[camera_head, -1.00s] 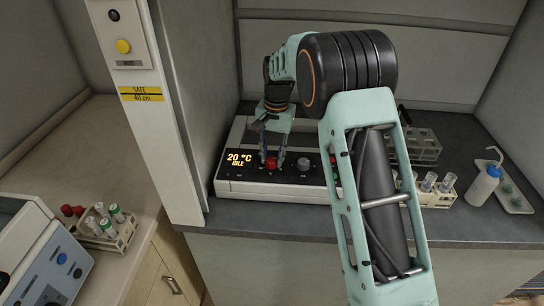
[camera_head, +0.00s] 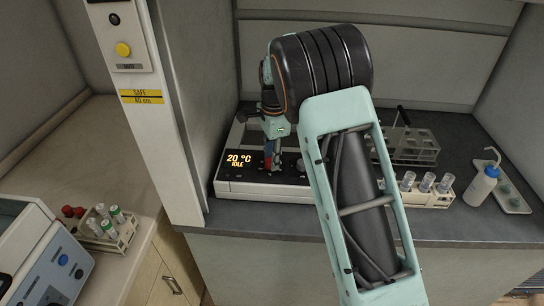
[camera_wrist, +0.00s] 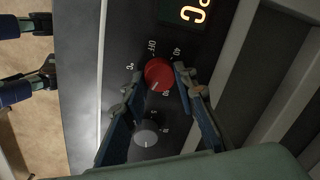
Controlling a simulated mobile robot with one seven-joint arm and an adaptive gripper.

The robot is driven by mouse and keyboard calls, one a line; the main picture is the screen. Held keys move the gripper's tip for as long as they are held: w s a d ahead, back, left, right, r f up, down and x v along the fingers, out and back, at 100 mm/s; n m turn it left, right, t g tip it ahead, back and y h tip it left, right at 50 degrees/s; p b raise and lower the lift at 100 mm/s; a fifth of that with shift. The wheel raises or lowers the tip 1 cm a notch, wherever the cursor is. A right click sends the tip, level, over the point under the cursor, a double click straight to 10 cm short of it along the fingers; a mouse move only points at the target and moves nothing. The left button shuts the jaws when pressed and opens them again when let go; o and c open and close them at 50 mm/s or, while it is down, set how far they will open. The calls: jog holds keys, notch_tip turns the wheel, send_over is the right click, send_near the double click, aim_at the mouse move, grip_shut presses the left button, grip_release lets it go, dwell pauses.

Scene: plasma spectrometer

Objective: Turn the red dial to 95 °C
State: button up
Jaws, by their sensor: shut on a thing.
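The red dial (camera_wrist: 158,72) is on the dark front panel of the instrument, between the two fingers of my gripper (camera_wrist: 158,76). The gripper is shut on the dial, one fingertip at each side. Printed marks around the dial include OFF and 40; other marks are partly hidden by the fingers. In the head view my gripper (camera_head: 271,163) points down at the panel, and the dial is mostly hidden behind it. The display (camera_head: 239,160) reads 20 °C and IDLE; its corner also shows in the wrist view (camera_wrist: 186,12).
A grey knob (camera_wrist: 147,133) sits beside the red dial, close to the left finger. A white post (camera_head: 165,110) rises to the left.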

jog(key=shift+m, duration=0.9)
jog(key=o, duration=1.2)
jog(key=shift+c, duration=0.2)
notch_tip(320, 180, up, 12)
jog(key=shift+s, duration=0.35)
jog(key=shift+d, duration=0.1)
